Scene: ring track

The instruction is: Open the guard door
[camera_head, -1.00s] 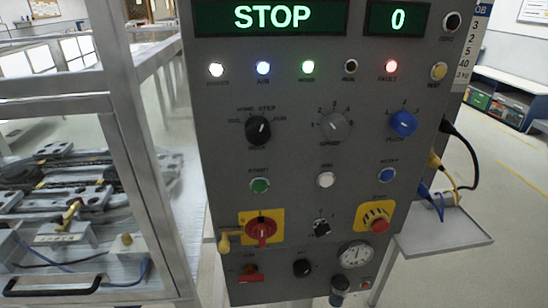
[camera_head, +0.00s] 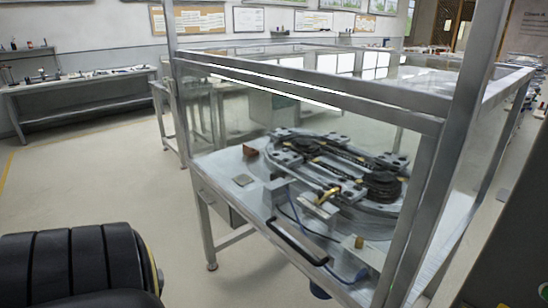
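The guard door (camera_head: 412,210) is a clear panel in a grey metal frame on the near side of the ring track's enclosure. It looks closed, flush with the enclosure frame. Its black bar handle (camera_head: 298,243) runs along the lower part of the door, and nothing touches it. Behind the panel, the ring track (camera_head: 345,170) lies on the machine table. A black ribbed part of my own arm fills the lower left corner, well left of the handle. Neither gripper's fingers show.
A corner post (camera_head: 202,215) and legs hold the enclosure up. The grey control cabinet (camera_head: 520,245) stands close at the right edge. A workbench (camera_head: 80,95) is at the back left. The floor (camera_head: 110,180) left of the enclosure is clear.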

